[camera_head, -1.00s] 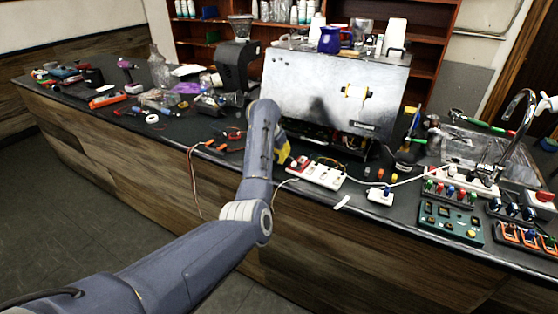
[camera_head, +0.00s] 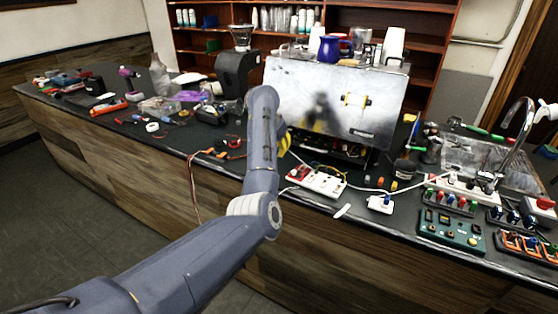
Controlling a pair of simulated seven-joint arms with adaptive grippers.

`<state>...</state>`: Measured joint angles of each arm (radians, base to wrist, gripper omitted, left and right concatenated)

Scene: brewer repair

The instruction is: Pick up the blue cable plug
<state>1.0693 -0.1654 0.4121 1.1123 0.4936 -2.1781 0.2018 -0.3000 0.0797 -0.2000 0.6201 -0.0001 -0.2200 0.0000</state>
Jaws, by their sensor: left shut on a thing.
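My left gripper (camera_head: 284,141) is mostly hidden behind my own forearm; only a yellow part shows, in front of the metal brewer's (camera_head: 300,95) open lower front. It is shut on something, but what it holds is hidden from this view. I cannot pick out a blue cable plug with certainty. A small white box with a blue part (camera_head: 380,204) sits on the counter to the right, with a white cable by it. My right gripper is not in view.
A white power strip (camera_head: 316,181) with red parts lies just right of my forearm. Orange-ended cables (camera_head: 232,154) lie to its left, wires hanging over the front edge. Switch boxes (camera_head: 450,232) and a sink tap crowd the right. Tools and bags crowd the left.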

